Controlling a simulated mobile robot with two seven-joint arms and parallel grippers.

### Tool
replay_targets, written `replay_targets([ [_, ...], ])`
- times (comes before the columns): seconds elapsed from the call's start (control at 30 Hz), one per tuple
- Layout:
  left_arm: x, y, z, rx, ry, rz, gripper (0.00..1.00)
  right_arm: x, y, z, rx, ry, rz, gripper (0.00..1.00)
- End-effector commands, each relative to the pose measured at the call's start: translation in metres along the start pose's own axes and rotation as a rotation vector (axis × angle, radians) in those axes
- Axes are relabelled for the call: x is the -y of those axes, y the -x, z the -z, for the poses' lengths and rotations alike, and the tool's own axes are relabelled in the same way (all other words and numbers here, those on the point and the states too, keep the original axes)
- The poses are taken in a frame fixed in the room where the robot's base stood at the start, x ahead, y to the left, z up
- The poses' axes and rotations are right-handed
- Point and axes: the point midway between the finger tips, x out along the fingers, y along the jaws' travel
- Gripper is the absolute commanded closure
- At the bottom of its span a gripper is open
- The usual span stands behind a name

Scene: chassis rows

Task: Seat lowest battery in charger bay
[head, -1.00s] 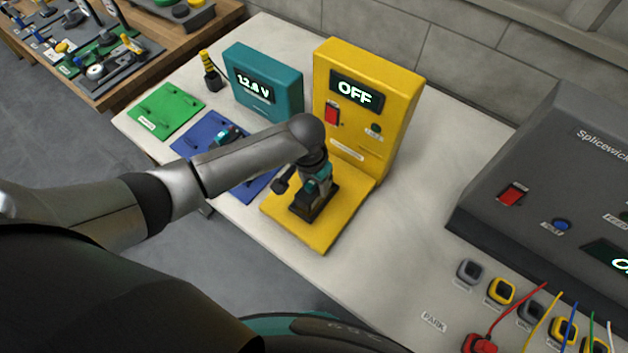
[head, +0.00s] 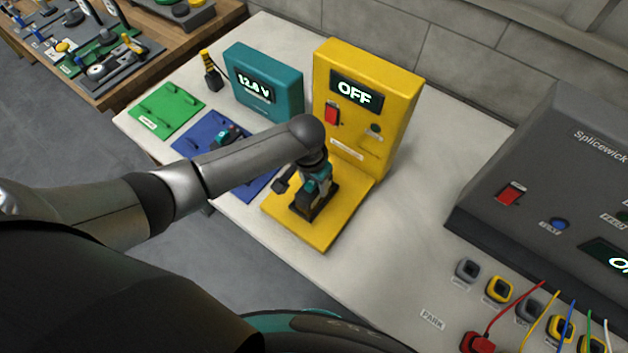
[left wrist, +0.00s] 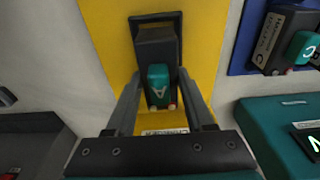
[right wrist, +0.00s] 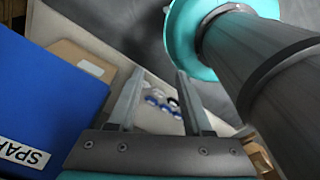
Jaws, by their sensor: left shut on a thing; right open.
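Battery A (left wrist: 158,86), a dark block with a teal cap, stands at the black charger bay (left wrist: 175,19) on the yellow charger (head: 330,228). My left gripper (head: 313,186) is shut on battery A, with one finger on each side in the left wrist view. The arm hides part of the battery, and I cannot tell whether it is fully down in the bay. The charger display (head: 357,93) reads OFF, above a red switch (head: 331,114). Battery C (left wrist: 285,38) lies on the blue mat (head: 194,140). My right gripper (right wrist: 160,74) is open and empty, away from the charger.
A teal meter (head: 264,80) reading 12.8 V stands left of the charger's upright panel. A green mat (head: 165,108) lies at the far left. A large grey console (head: 550,170) with coloured wires is at right. The table between charger and console is clear.

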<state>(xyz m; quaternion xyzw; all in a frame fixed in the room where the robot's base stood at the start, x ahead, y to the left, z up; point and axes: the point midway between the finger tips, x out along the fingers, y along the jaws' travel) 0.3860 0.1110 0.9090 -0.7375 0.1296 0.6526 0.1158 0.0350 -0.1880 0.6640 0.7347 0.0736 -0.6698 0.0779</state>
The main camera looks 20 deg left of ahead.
Motion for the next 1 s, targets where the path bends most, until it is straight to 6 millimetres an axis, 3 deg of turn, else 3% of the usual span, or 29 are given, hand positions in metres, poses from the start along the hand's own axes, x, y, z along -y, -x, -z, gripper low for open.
replay_targets([
  [0.77, 0.0, -0.02, -0.001, -0.003, 0.0, -0.001, 1.0, 0.0, -0.013, -0.002, 0.001, 0.001, 0.0, 0.5],
  [0.8, 0.0, -0.019, -0.001, -0.003, 0.0, -0.001, 0.42, 0.0, -0.012, -0.002, 0.001, 0.001, 0.0, 0.5],
  [1.0, 0.0, -0.019, -0.002, -0.002, 0.0, -0.001, 0.2, 0.0, -0.012, -0.002, 0.001, 0.001, 0.0, 0.5],
])
